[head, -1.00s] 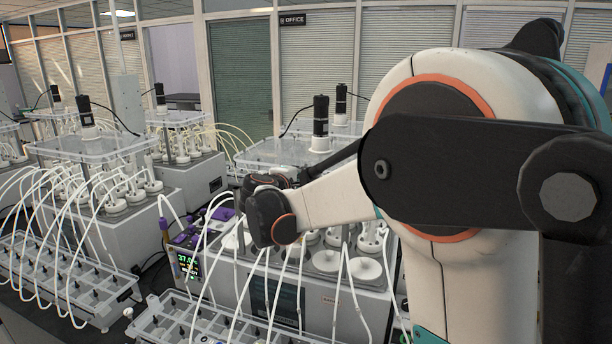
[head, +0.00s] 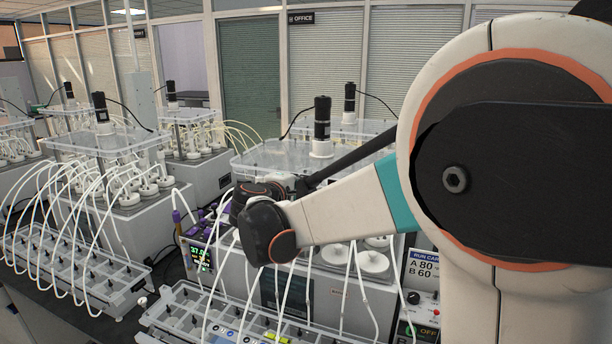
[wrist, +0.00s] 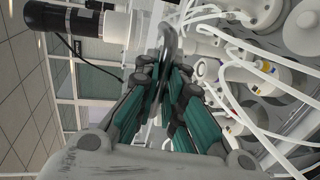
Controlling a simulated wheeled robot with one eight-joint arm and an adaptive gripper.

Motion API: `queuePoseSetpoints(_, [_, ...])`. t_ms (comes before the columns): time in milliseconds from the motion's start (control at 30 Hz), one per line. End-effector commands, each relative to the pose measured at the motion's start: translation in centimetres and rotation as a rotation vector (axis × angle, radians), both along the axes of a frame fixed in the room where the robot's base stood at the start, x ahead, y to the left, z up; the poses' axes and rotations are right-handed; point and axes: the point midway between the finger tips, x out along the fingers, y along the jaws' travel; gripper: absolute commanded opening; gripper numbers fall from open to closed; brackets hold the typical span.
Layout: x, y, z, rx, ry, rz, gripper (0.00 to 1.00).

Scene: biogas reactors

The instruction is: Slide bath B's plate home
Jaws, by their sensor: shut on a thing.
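My gripper (wrist: 168,58) is shut on a grey metal loop handle (wrist: 167,36) in the wrist view. In the head view the gripper is hidden behind my wrist joint. A clear plate (head: 262,163) with a black motor (head: 321,118) on a white collar sits above the near bath, just beyond my wrist. The motor also shows sideways in the wrist view (wrist: 82,22). White-capped bottles (head: 372,260) stand in the bath below. I cannot read a bath letter, nor tell how the plate sits on its supports.
White tubes (head: 285,300) loop down to a clear tray (head: 180,310) in front. A display unit (head: 200,255) stands left of the near bath; a run card (head: 424,268) is at right. Other baths with plates and motors (head: 102,110) fill the left and back.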

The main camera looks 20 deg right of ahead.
Motion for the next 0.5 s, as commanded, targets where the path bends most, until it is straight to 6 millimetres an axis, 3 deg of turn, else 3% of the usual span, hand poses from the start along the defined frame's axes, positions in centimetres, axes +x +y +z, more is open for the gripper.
queuePoseSetpoints(33, [-1.0, 1.3, 0.1, -0.001, 0.000, 0.008, 0.00])
queuePoseSetpoints(200, [-3.2, 3.4, 0.1, -0.001, -0.001, 0.005, 0.00])
queuePoseSetpoints(500, [-3.9, 4.0, 0.0, 0.000, -0.001, 0.003, 0.00])
